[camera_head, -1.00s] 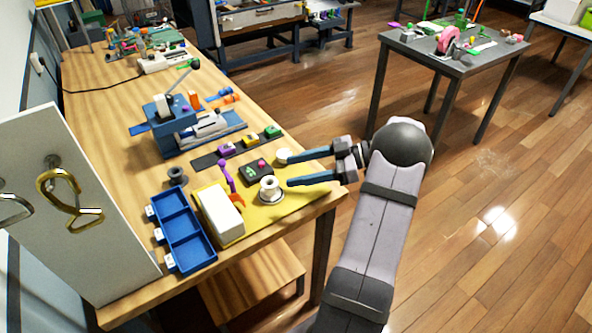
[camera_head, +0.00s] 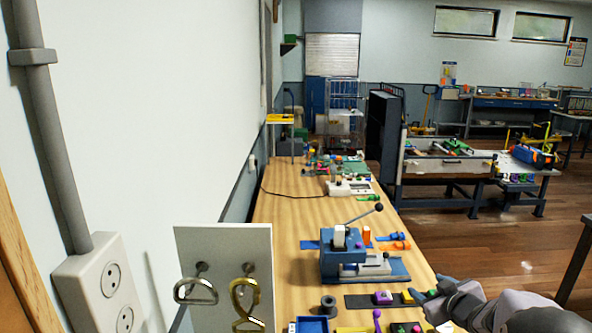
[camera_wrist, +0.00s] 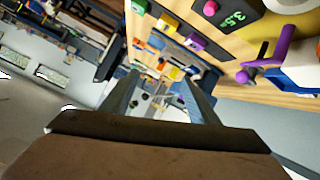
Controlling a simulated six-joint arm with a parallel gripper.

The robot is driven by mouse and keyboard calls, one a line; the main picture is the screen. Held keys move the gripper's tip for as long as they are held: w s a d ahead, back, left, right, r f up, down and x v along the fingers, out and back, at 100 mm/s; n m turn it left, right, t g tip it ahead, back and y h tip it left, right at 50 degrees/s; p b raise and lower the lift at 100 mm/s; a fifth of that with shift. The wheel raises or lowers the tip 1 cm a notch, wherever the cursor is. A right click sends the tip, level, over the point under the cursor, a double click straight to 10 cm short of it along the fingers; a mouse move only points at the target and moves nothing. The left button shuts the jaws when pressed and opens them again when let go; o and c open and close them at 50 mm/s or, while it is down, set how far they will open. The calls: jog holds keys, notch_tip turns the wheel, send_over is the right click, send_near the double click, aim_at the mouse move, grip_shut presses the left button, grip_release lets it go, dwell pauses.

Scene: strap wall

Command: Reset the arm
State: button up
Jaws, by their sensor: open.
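My gripper (camera_head: 424,303) shows at the lower right of the head view, by the right edge of the wooden bench (camera_head: 290,215). In the wrist view its two blue fingers (camera_wrist: 162,85) stand apart with nothing between them. My grey arm runs off to the lower right. The gripper looks close to the dark strip with purple and yellow blocks (camera_head: 383,298); I cannot tell its height above the bench.
A blue press-like fixture (camera_head: 340,262) stands mid-bench. A white board (camera_head: 222,243) with metal hooks stands at the left. The wrist view shows a dark unit with green digits (camera_wrist: 238,20) and a purple piece (camera_wrist: 268,55). Open floor lies to the right.

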jog(key=s+a+f+m+g+p, duration=0.1)
jog(key=s+a+f+g, duration=0.4)
jog(key=s, duration=0.6)
jog(key=s+a+f+m+g, duration=0.1)
jog(key=s+a+m+g, duration=0.15)
jog(key=s+a, duration=0.7)
jog(key=s+a+f+m+g+p, duration=0.1)
jog(key=s+a+f+g, duration=0.3)
jog(key=s, duration=0.9)
notch_tip(320, 180, down, 34)
jog(key=g+b, duration=0.1)
jog(key=b, duration=3.4)
jog(key=shift+w+a+f, duration=0.15)
jog(key=shift+a+f, duration=0.1)
jog(key=shift+c, duration=0.3)
